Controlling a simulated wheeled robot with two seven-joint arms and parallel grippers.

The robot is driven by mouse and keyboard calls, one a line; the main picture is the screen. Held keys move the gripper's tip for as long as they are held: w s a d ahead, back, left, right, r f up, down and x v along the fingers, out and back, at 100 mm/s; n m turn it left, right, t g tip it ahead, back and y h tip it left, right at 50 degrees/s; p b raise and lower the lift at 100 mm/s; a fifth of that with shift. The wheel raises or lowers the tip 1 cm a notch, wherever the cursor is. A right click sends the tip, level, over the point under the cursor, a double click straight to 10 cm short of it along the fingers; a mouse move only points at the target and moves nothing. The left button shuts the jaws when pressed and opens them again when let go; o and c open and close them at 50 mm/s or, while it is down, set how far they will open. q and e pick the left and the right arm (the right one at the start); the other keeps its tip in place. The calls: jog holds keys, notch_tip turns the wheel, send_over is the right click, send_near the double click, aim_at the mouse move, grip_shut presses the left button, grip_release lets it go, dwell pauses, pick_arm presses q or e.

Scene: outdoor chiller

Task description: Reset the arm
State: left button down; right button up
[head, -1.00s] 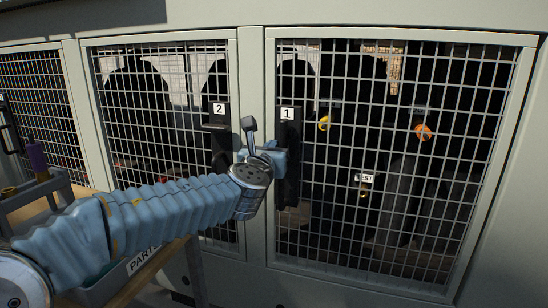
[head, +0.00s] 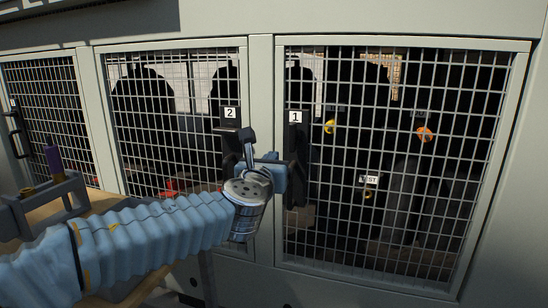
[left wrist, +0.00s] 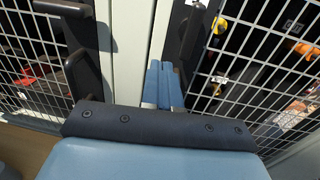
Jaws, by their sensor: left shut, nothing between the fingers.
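My left arm comes in from the left, and its gripper (head: 268,168) is in front of the post between mesh doors 1 and 2. In the left wrist view the two blue fingers (left wrist: 163,85) are together with nothing between them. They point at the pale post (left wrist: 133,50), beside the dark handle of door 1 (left wrist: 187,42). Whether they touch anything is unclear. In the head view, the handle plate of door 1 (head: 297,140) is right of the gripper, and that of door 2 (head: 230,135) is left of it. My right gripper is not in view.
Both mesh doors look shut. Behind door 1 are a yellow knob (head: 330,126), an orange knob (head: 425,134) and a TEST label (head: 369,179). A wooden bench (head: 103,200) with a grey rack (head: 45,197) stands at the lower left.

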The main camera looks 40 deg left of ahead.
pick_arm(q)
jog(key=a+v, duration=0.1)
jog(key=v, duration=0.6)
jog(key=w+d+f+n+g+h, duration=0.25)
jog(key=d+f, duration=0.25)
jog(key=f, duration=0.7)
jog(key=w+d+f+n+g+h, duration=0.1)
jog(key=d+f+n+g+h, duration=0.35)
jog(key=f, duration=0.65)
jog(key=w+d+f+n+g+h, duration=0.25)
jog(key=d+f, duration=0.25)
jog(key=f, duration=0.7)
jog(key=s+d+f+n+g, duration=0.2)
jog(key=s+d+f+n, duration=0.1)
jog(key=s+f+n, duration=0.2)
jog(key=s+d+f+n+g+h, duration=0.1)
jog(key=s+d+f+n, duration=0.3)
jog(key=f+n, duration=0.6)
jog(key=s+d+f+n+g+h, duration=0.1)
jog(key=s+d+f+n+g, duration=0.2)
jog(key=s+f+n, duration=0.5)
notch_tip(320, 180, down, 5)
jog(key=shift+s+d+f, duration=0.15)
jog(key=shift+d+f, duration=0.05)
jog(key=shift+d, duration=0.1)
